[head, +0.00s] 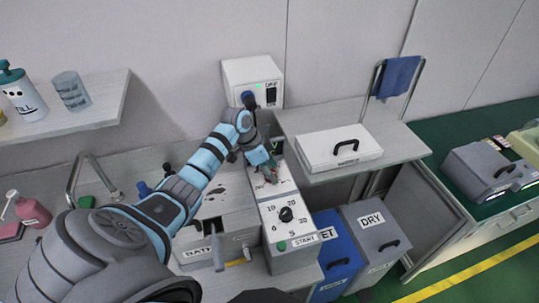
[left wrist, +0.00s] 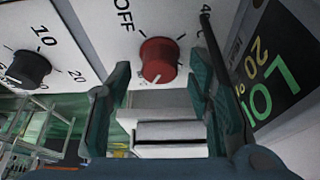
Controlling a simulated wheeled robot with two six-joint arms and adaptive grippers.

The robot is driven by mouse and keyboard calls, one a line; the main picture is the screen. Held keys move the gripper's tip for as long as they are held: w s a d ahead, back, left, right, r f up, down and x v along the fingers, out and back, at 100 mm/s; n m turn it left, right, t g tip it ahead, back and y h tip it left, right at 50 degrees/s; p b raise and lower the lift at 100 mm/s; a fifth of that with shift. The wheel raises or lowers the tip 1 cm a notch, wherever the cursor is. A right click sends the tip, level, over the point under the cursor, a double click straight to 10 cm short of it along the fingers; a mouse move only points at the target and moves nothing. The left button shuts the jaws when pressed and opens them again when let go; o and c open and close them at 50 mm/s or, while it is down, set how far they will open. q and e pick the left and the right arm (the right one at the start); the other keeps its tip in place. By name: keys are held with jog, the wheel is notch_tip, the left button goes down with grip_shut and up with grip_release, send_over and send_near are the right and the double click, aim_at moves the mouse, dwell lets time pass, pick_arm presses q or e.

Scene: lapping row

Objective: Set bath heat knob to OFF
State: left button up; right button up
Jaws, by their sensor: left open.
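The red knob (left wrist: 158,60) shows in the left wrist view on a white panel, with the word OFF printed to its upper left and a 4 to its upper right. A pale mark sits at the knob's lower edge, away from the word OFF. My left gripper (left wrist: 160,82) is open, with one teal finger on each side of the knob in the picture. I cannot tell whether either finger touches it. In the head view my left gripper (head: 268,172) is over the far end of the white control box (head: 284,241) and mostly hides the red knob.
A black dial (head: 286,214) with numbers sits nearer on the same box; it also shows in the left wrist view (left wrist: 28,68). The grey BATH unit (head: 197,239) stands left. A lidded white case (head: 338,147) lies right.

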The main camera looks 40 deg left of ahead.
pick_arm(q)
jog(key=shift+f, duration=0.1)
jog(key=shift+c, duration=0.3)
grip_shut()
